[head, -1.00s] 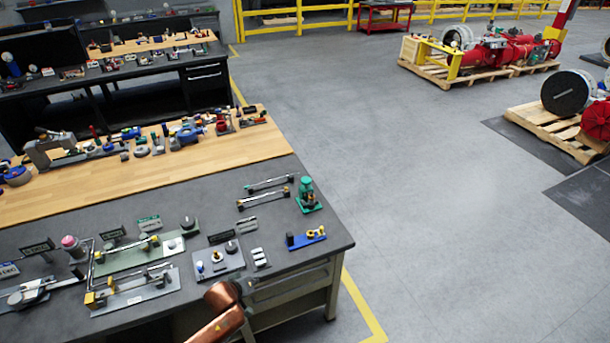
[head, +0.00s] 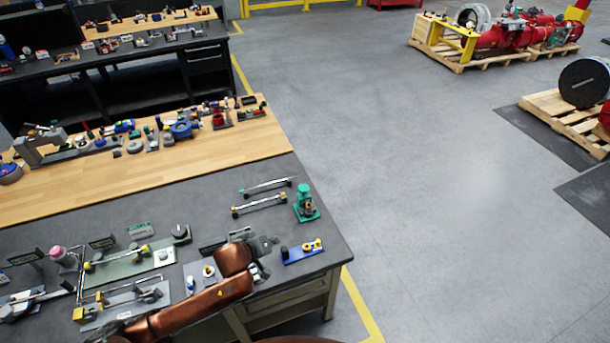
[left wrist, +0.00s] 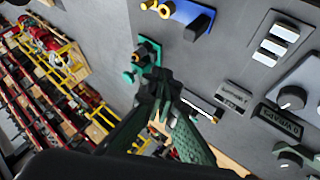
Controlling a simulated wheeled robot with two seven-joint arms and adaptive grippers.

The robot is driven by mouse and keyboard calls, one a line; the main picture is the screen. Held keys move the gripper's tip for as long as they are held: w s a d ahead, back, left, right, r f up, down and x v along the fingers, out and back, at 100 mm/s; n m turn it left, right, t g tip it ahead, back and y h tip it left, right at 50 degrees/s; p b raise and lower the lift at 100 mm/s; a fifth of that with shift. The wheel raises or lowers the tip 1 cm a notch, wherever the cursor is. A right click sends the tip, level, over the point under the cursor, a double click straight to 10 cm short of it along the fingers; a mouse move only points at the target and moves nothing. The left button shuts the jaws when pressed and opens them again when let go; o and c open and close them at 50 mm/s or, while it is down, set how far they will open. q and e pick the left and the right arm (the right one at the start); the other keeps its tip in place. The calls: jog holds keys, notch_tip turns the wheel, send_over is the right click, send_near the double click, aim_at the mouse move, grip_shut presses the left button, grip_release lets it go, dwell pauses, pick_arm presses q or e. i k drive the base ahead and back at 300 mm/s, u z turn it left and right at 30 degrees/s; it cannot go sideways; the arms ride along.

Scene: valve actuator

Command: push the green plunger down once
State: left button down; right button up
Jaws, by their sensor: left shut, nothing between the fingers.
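The green plunger device (head: 305,204) stands upright near the right edge of the dark grey bench top, with a green base and a small yellowish part at its middle. It also shows in the left wrist view (left wrist: 147,52), just beyond my fingertips and partly hidden by them. My left gripper (head: 268,242) is shut and empty. In the head view it is left of and nearer than the plunger device, with a gap between them in the picture. In the left wrist view its dark fingers (left wrist: 157,96) come together in front of the device; contact cannot be told. My right gripper is not in view.
A blue base with yellow parts (head: 303,252) lies at the bench's front right. Two slim rods on end blocks (head: 260,204) lie left of the plunger device. Several valve fixtures fill the bench's left part. Open floor (head: 430,220) lies right of the bench.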

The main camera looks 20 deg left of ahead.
aim_at(304, 189)
jog(key=i, duration=1.2)
jog(key=z, duration=0.05)
